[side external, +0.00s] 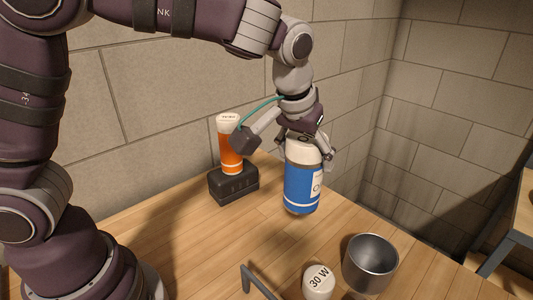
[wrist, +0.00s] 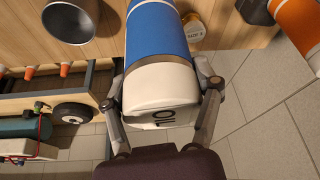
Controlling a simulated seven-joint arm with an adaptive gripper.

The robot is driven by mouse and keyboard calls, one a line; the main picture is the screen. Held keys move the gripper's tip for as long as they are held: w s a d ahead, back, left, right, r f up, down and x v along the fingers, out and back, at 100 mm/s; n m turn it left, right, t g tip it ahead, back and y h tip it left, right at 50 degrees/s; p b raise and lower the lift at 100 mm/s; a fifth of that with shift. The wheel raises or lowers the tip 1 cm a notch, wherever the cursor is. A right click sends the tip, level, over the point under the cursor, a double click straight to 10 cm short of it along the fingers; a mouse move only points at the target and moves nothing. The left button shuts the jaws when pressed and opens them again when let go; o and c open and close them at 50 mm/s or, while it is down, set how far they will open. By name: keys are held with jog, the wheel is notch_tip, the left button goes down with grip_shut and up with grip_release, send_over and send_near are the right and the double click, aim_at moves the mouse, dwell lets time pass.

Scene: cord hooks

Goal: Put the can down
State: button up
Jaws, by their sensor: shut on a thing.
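The can (side external: 302,188) is blue with a white upper part and a printed label, and stands roughly upright in the side external view. My gripper (side external: 308,150) is shut on its white top from above. In the wrist view the can (wrist: 160,40) runs away from the camera between the two fingers of my gripper (wrist: 160,88), its white end marked with dark figures. Its bottom is over the wooden table (side external: 210,245); I cannot tell whether it touches the wood.
A black block (side external: 235,184) bearing an orange container (side external: 231,150) with a white top stands left of the can. A metal cup (side external: 370,265), a white object marked "30 W" (side external: 318,281) and a grey bracket (side external: 262,284) are in front. Bare wood lies left of these.

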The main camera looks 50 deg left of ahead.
aim_at(309, 210)
jog(key=shift+d+f+m, duration=0.5)
jog(key=shift+d+f, duration=0.2)
jog(key=shift+d, duration=0.3)
notch_tip(309, 210, down, 9)
jog(key=shift+r, duration=0.15)
jog(key=o, duration=1.2)
jog(key=shift+o, duration=0.2)
jog(key=a+v, duration=0.1)
jog(key=v, duration=1.1)
jog(key=s+a+r+m+t+h, duration=0.1)
jog(key=s+a+r, duration=0.1)
jog(key=s+a, duration=0.8)
jog(key=shift+s+m, duration=0.4)
jog(key=shift+s, duration=0.2)
